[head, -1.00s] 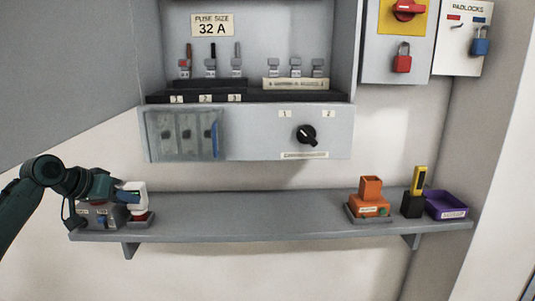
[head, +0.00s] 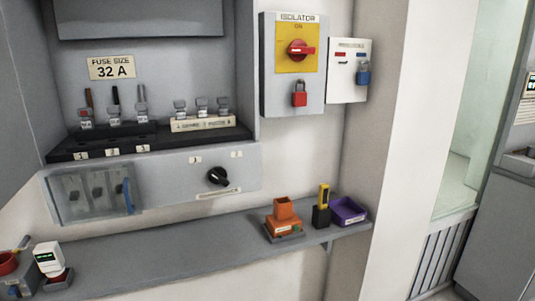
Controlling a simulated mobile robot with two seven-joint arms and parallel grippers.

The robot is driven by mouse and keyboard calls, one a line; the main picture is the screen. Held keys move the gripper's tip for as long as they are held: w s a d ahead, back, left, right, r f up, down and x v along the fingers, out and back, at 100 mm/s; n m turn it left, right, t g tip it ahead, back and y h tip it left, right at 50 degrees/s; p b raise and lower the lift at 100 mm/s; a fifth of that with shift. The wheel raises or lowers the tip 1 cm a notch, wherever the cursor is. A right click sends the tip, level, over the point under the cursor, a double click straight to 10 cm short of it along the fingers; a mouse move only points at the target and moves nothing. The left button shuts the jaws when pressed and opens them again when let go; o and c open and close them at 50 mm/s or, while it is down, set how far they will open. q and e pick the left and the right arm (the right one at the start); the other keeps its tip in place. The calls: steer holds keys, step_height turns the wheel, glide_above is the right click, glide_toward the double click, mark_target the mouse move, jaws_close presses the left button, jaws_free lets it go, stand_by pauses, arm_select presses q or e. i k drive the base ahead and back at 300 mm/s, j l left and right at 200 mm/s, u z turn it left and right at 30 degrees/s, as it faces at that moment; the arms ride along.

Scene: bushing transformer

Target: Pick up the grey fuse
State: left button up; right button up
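The grey fuse (head: 142,103) stands upright at the right of a row of three in the open cabinet. It has a grey upper part and a pale lower part with a small red mark. A black-topped fuse (head: 115,105) and a brown-topped fuse (head: 88,108) stand to its left. All three rise from a dark base above the numbered labels 1, 2 and 3. Neither of my grippers is in view.
A rack of grey-topped pieces (head: 202,122) stands right of the fuses. The isolator panel (head: 313,75) carries a red padlock (head: 300,94). A shelf (head: 175,249) below holds an orange holder (head: 285,221), a purple tray (head: 348,211) and a white device (head: 48,258). The shelf's middle is clear.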

mark_target(87, 123)
steer(key=k+j+u, duration=0.1)
steer(key=j+u, duration=0.15)
steer(key=j, duration=0.15)
steer(key=j+u, duration=0.3)
steer(key=j+z, duration=0.35)
steer(key=j, duration=0.2)
steer(key=k+j+z, duration=0.1)
steer(key=j+z, duration=0.2)
steer(key=j, duration=0.2)
steer(key=j+z, duration=0.1)
steer(key=j, duration=0.25)
steer(key=i+j+z, duration=0.1)
steer(key=j, duration=0.25)
steer(key=l+u, duration=0.4)
steer(key=l, duration=0.3)
steer(key=k+l+u, duration=0.1)
steer(key=l+u, duration=0.35)
steer(key=l, duration=0.25)
steer(key=i+l+u, duration=0.1)
steer(key=l+u, duration=0.2)
steer(key=l, duration=0.2)
steer(key=l+u, duration=0.25)
steer(key=l, duration=0.25)
